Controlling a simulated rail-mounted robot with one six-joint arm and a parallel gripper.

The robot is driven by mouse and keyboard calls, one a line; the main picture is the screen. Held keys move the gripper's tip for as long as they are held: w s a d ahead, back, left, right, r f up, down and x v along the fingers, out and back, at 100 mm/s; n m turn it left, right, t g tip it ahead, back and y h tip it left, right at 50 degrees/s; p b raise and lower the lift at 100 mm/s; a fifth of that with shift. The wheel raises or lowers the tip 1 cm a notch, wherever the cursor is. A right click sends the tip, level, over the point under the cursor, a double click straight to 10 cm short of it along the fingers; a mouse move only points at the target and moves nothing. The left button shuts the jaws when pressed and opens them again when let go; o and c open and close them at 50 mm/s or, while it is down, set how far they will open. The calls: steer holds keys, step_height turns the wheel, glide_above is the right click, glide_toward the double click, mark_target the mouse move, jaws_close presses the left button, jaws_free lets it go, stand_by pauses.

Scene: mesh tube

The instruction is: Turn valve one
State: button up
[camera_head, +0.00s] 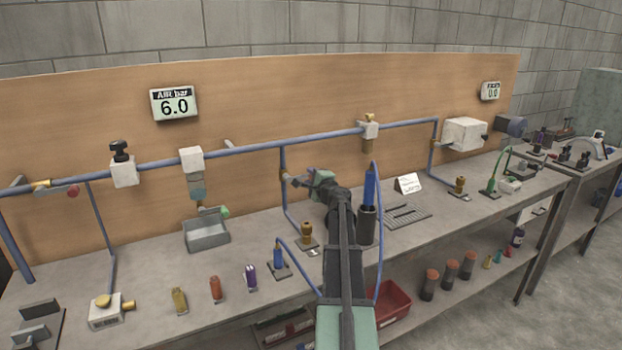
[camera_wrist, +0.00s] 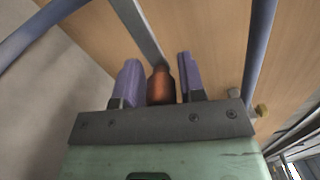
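My gripper (camera_head: 297,181) is at the vertical blue drop pipe (camera_head: 283,158) in the middle of the bench, pointing left toward the wooden panel. In the wrist view, its two purple fingers (camera_wrist: 158,82) stand apart on either side of a copper-brown rounded fitting (camera_wrist: 161,84). A thin strip of wood shows between the fitting and the right finger. A grey bar (camera_wrist: 138,32) runs up and left behind the fitting. No valve label is readable, and my gripper and arm hide much of the valve in the head view.
A blue main pipe (camera_head: 240,146) runs along the panel. The air display (camera_head: 174,103) reads 6.0; another display (camera_head: 490,91) reads 0.0. A grey tray (camera_head: 207,246), a brass fitting (camera_head: 307,232), a blue-topped black holder (camera_head: 368,222) and a slotted plate (camera_head: 407,214) stand near my arm.

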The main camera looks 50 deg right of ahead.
steer(key=shift+o, duration=1.1)
steer(key=v, duration=1)
steer(key=shift+s, duration=0.35)
steer(key=shift+a, duration=0.1)
